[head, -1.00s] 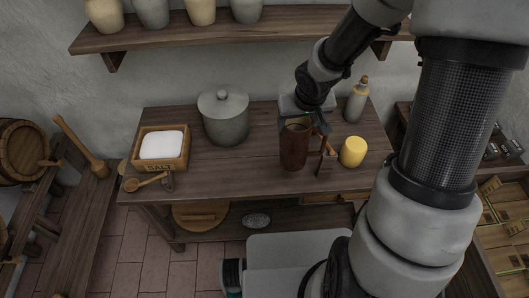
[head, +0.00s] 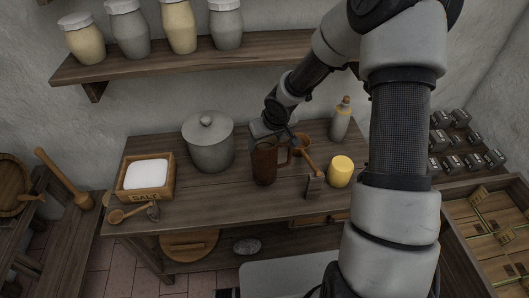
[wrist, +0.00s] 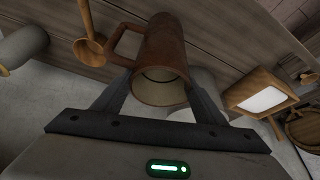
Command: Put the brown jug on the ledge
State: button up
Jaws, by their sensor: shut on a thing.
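The brown jug (head: 265,168) is upright over the wooden table, right of the grey lidded pot; I cannot tell whether its base touches the table top. In the wrist view the jug (wrist: 165,45) shows its open mouth, with its handle at the left. My gripper (head: 269,143) is at the jug's rim from above, and its two fingers (wrist: 160,92) are closed on the jug's sides. A wooden wall shelf (head: 150,70) above the table holds several jars on it. I cannot tell whether this shelf is the ledge.
On the table (head: 220,205) stand the grey pot (head: 208,147), a salt box (head: 147,178), a yellow cylinder (head: 340,171) and a grey bottle (head: 341,120).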

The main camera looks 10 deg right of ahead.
aim_at(272, 159)
jog(key=shift+f+b, duration=0.5)
jog(key=shift+f, duration=1.35)
jog(key=shift+f, duration=0.15)
jog(key=o, duration=2)
